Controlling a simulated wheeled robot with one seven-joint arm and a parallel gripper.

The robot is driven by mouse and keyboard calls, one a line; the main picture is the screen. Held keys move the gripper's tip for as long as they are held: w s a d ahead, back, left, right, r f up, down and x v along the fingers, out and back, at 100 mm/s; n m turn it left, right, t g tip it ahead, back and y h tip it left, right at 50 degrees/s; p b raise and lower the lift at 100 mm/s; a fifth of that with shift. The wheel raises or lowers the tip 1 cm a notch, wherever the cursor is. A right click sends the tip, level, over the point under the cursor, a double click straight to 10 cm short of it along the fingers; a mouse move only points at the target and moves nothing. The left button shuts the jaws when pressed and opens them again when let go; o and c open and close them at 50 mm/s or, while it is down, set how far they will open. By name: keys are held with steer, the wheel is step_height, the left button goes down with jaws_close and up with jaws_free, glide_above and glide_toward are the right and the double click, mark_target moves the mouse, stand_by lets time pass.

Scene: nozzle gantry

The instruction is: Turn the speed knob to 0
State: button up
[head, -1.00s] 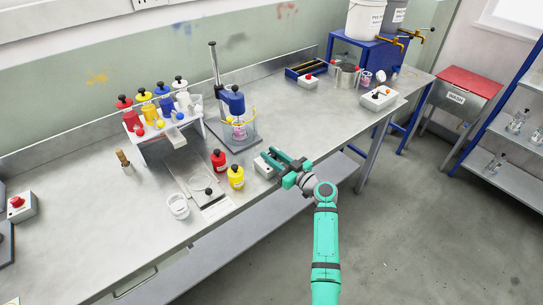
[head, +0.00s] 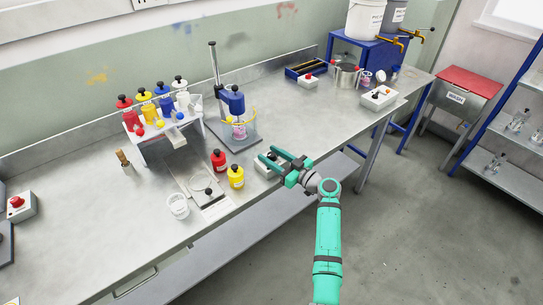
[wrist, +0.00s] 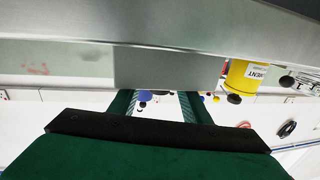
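A small white box (head: 262,170) stands near the bench's front edge, right of the yellow bottle. My gripper (head: 268,154) is over it and covers part of it, so I cannot make out a speed knob or its setting. The two fingers point left and are spread apart with nothing visible between them. The wrist view shows the fingers (wrist: 154,105) apart too, with a grey block-like surface in front. The stirrer with a blue motor head (head: 233,101) stands behind, over a clear vessel. I cannot tell whether my gripper touches the box.
Red (head: 219,160) and yellow (head: 236,177) bottles stand left of my gripper; the yellow one (wrist: 240,82) shows in the wrist view. A white tub (head: 178,207) is near the front edge. Another control box (head: 379,97) stands right. Bare bench lies behind my gripper.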

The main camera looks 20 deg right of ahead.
steer(key=v, duration=1.1)
steer(key=shift+w+a, duration=0.1)
stand_by(0.4)
